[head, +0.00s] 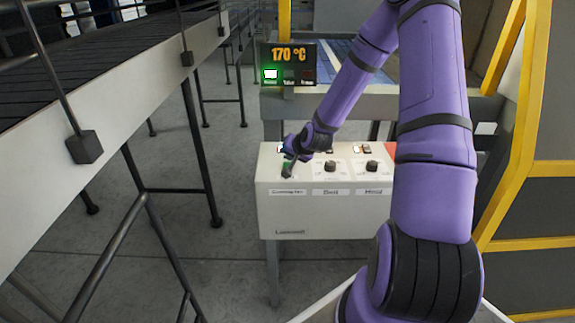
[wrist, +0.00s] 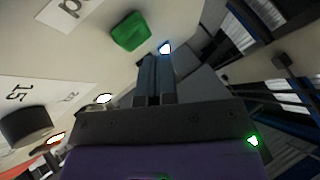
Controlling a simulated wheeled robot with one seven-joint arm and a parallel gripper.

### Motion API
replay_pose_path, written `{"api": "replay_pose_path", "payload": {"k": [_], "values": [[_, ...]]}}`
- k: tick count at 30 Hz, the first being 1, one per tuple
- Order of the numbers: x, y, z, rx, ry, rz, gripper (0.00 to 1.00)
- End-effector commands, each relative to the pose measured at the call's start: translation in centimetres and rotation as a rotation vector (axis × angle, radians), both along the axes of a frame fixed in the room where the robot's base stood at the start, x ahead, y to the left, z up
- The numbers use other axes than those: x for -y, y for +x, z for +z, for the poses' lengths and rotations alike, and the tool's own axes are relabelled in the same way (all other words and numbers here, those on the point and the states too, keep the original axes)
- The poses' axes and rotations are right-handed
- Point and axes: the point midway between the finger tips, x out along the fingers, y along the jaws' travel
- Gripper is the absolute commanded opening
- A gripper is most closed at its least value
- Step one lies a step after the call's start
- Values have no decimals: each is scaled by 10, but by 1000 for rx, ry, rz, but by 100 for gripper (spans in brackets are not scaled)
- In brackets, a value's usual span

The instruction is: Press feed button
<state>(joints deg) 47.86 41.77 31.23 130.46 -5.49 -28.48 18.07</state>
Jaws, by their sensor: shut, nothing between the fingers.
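A beige control box (head: 325,215) stands on legs in the middle of the head view. A green button (head: 286,169) sits at the left end of its top panel, above a label too small to read. The green button (wrist: 130,31) also shows in the wrist view, up and left of the fingertips. My gripper (head: 291,157) is shut and empty over the panel's left end, close to the green button. Its fingers (wrist: 155,58) are together in the wrist view. I see a gap in the picture between fingertips and button; contact is not visible.
Two black knobs (head: 330,167) (head: 371,167) sit right of the button. A display (head: 288,54) behind reads 170 °C with a green lamp lit. A conveyor (head: 110,85) runs along the left, and a yellow frame (head: 515,130) stands at the right.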

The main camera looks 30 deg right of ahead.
Motion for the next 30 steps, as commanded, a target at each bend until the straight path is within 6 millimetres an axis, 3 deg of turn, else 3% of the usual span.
{"api": "replay_pose_path", "payload": {"k": [30], "values": [[0, 0, -11, 0, 0, 0, 0]]}}
